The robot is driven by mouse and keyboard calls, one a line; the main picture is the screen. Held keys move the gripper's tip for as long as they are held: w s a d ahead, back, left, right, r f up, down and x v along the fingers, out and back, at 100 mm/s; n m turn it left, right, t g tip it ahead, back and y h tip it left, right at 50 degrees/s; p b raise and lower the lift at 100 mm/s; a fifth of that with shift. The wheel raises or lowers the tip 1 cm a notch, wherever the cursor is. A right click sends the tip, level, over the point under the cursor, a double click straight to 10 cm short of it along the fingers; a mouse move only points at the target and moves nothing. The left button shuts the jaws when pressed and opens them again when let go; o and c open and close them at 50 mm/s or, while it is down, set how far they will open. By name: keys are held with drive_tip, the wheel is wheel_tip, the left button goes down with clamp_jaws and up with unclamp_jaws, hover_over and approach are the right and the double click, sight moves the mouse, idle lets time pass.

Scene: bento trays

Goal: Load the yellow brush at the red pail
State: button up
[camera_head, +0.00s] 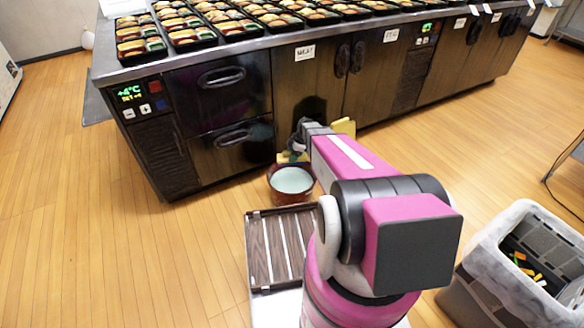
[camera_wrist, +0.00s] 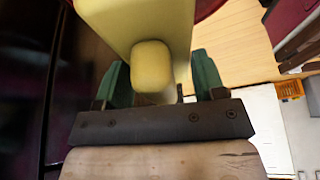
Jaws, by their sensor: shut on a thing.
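The red pail (camera_head: 279,191) stands on the floor in front of the counter, with pale green-white contents filling most of its opening. My gripper (camera_head: 295,150) is just above the pail's far rim. In the wrist view its green fingers (camera_wrist: 162,82) are shut on the yellow brush (camera_wrist: 165,20), with the rounded handle end between them. Yellow parts of the brush show beside the gripper in the head view (camera_head: 285,157). Its lower end is hidden, so I cannot tell whether it touches the contents. A bit of red pail rim (camera_wrist: 207,8) shows at the wrist view's top.
The dark counter (camera_head: 222,95) with drawers stands close behind the pail and carries several bento trays (camera_head: 140,48). A slatted dark rack (camera_head: 258,250) lies in front of the pail. A grey bin (camera_head: 500,285) with small coloured pieces stands at right. The wooden floor is clear at left.

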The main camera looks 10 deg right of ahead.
drive_tip(key=shift+f+n+g, duration=0.35)
drive_tip(key=shift+f+n, duration=0.45)
drive_tip(key=shift+f, duration=1.65)
drive_tip(key=shift+f+n+g, duration=0.3)
drive_tip(key=shift+f+n, duration=0.5)
drive_tip(key=shift+f, duration=1.7)
drive_tip(key=shift+f+n+g, duration=0.35)
drive_tip(key=shift+f+n, duration=0.45)
drive_tip(key=shift+f, duration=1.65)
drive_tip(key=shift+f, duration=0.6)
drive_tip(key=shift+r, duration=0.1)
wheel_tip(320, 180, up, 7)
